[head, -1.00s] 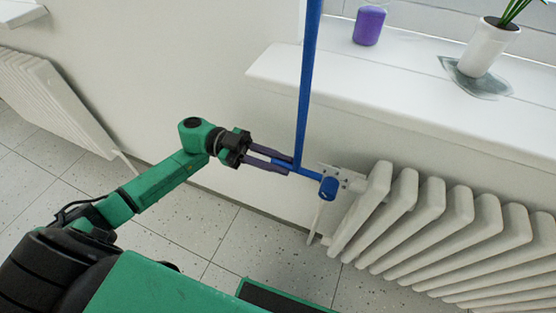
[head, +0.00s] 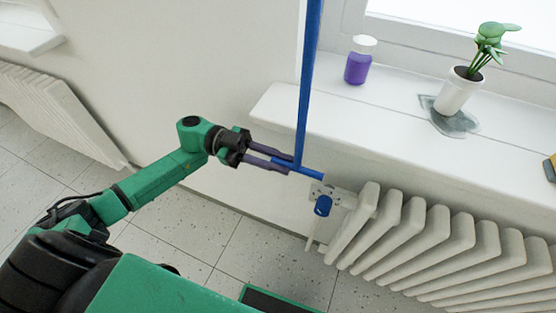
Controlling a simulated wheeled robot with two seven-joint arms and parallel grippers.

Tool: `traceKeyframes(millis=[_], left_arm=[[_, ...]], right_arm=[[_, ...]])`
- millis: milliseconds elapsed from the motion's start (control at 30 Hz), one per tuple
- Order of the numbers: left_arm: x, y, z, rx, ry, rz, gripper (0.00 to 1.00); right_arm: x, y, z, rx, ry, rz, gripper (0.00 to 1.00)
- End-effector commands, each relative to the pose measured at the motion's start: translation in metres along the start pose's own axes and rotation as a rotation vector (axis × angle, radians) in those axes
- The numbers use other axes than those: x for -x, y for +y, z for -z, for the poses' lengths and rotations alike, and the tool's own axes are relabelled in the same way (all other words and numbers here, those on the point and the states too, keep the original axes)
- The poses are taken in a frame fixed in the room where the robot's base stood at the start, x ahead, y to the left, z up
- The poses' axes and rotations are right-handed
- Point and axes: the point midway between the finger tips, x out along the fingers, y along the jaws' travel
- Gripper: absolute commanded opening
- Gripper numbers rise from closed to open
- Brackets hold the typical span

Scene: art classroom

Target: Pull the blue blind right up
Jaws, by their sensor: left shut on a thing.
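A straight blue cord or rod (head: 307,90) runs down from the top edge of the head view, in front of the windowsill's left end. It ends in a short blue crossbar (head: 308,172). My left gripper (head: 290,166) is shut on the left part of this crossbar, its two purple-grey fingers reaching in from the left. The crossbar's right end sticks out free, above a blue knob (head: 323,206) by the radiator. The blind's upper part is outside the view. My right gripper is not in view.
A white radiator (head: 440,240) stands below the white windowsill (head: 350,130). The sill holds a purple jar (head: 359,62) and a potted plant (head: 457,92) on a grey patch. Another radiator (head: 60,110) is at the left. The tiled floor (head: 245,250) between is clear.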

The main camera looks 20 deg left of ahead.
Motion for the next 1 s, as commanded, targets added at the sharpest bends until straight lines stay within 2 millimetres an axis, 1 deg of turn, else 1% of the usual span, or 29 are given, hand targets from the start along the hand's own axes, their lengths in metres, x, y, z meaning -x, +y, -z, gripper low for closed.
traceKeyframes(millis=[167,200,267,667,767,867,967,1000], left_arm=[[0.0,0.001,-0.002,0.001,0.002,0.0,0.0],[0.0,0.001,-0.002,0.001,0.002,0.0,0.28],[0.0,0.001,-0.002,0.001,0.002,0.0,0.5],[0.0,0.001,-0.002,0.001,0.0,0.0,0.5],[0.004,0.0,-0.003,0.002,0.0,0.0,0.5],[0.017,0.001,-0.005,0.003,-0.004,0.001,0.5],[0.039,0.0,-0.006,0.003,-0.005,0.003,0.5],[0.05,0.0,-0.006,0.004,-0.005,0.003,0.5]], right_arm=[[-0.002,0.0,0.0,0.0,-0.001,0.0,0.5],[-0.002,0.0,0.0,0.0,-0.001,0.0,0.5],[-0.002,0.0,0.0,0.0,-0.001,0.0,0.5],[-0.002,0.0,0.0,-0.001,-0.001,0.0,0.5],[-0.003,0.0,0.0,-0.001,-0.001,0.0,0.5],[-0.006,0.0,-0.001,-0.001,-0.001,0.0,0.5],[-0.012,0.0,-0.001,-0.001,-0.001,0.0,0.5],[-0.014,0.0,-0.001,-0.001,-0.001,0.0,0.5]])
